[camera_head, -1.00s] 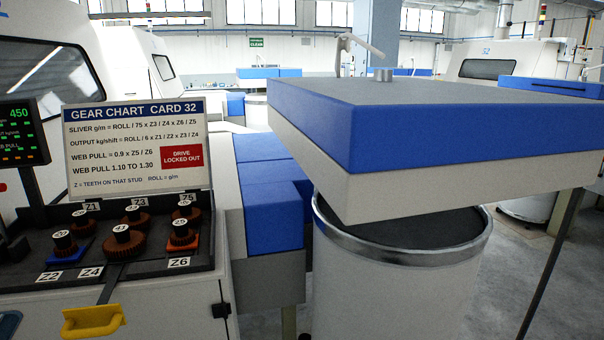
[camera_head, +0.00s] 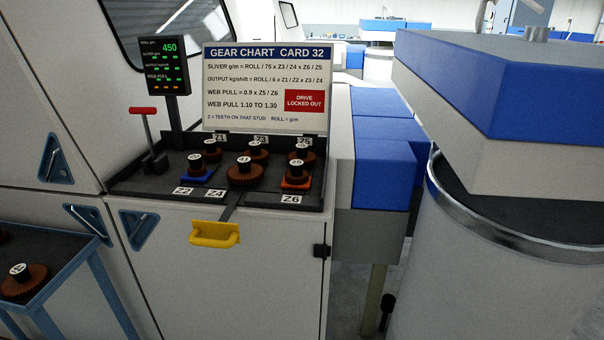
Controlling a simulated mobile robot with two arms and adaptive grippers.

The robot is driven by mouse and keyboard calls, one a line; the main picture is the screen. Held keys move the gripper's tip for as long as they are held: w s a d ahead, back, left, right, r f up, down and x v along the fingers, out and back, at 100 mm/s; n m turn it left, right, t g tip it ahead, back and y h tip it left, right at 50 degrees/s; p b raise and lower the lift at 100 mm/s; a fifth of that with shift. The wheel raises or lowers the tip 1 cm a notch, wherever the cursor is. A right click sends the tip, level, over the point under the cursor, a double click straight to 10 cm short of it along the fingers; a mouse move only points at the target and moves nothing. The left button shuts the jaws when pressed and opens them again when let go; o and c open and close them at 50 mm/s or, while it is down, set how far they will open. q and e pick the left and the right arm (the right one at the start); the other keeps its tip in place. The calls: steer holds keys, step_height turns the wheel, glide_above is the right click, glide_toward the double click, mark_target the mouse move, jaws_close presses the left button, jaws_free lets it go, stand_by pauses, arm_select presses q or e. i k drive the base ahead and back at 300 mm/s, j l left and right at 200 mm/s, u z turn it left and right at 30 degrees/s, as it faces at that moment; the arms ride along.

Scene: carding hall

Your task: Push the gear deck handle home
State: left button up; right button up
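The gear deck (camera_head: 262,198) is a dark tray on top of the white machine cabinet, with several brown gears on studs, among them a larger gear (camera_head: 244,174) at the front middle. The yellow handle (camera_head: 214,235) sticks out at the deck's front edge, on a dark bar running back between the Z4 and Z6 labels. A lever with a red grip (camera_head: 143,111) stands upright at the deck's left end. Neither of my grippers shows in the view, and nothing touches the yellow handle.
A gear chart board (camera_head: 267,88) and a small display (camera_head: 166,66) stand behind the deck. A blue-framed cart (camera_head: 75,262) with a gear (camera_head: 25,280) is at lower left. A large can (camera_head: 470,270) under a blue-and-white head (camera_head: 510,90) fills the right.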

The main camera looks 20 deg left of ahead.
mark_target(221, 234)
steer(key=u, duration=1.2)
